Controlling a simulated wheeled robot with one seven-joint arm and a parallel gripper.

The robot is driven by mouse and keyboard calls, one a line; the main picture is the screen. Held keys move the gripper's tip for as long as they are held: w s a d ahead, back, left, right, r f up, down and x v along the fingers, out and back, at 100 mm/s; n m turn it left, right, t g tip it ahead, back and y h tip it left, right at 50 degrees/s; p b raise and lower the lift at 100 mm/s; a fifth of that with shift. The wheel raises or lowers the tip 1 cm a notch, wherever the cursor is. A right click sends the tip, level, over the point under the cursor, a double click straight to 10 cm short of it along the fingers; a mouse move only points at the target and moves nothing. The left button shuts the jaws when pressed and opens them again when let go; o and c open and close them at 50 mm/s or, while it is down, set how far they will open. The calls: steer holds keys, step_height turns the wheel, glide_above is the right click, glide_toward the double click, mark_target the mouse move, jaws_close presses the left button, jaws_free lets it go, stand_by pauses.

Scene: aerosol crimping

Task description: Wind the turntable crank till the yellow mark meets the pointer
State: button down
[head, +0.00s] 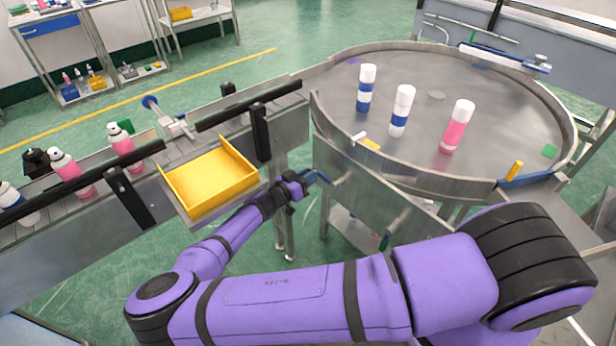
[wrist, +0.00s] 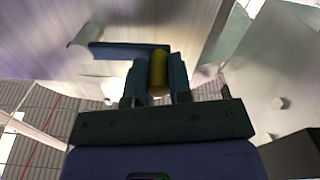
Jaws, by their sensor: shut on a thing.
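The round metal turntable (head: 425,150) carries flat coloured marks, and its yellow mark (head: 371,144) lies at the near left edge. A yellow-orange peg (head: 514,170), which looks like the pointer, stands on the near right rim, well apart from the yellow mark. A small white piece (head: 359,137) sits right beside the mark. My gripper (head: 313,178) is below the turntable's near left side. In the wrist view, its blue fingers (wrist: 160,78) are shut on the yellow crank knob (wrist: 158,66). The blue crank arm (wrist: 115,50) runs left from there. The crank is mostly hidden in the head view.
Two blue-and-white cans (head: 403,108) and a pink can (head: 457,127) stand upright on the turntable. A yellow tray (head: 210,180) is left of my gripper, beside the conveyor (head: 150,190) with more cans. A metal side panel (head: 370,190) is close on the right.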

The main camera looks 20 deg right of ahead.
steer(key=c, duration=1)
jaws_free()
steer(key=shift+s, duration=0.1)
steer(key=shift+c, duration=0.2)
steer(key=shift+a, duration=0.1)
steer(key=v, duration=1)
steer(key=shift+a, duration=0.3)
steer(key=shift+s, duration=0.1)
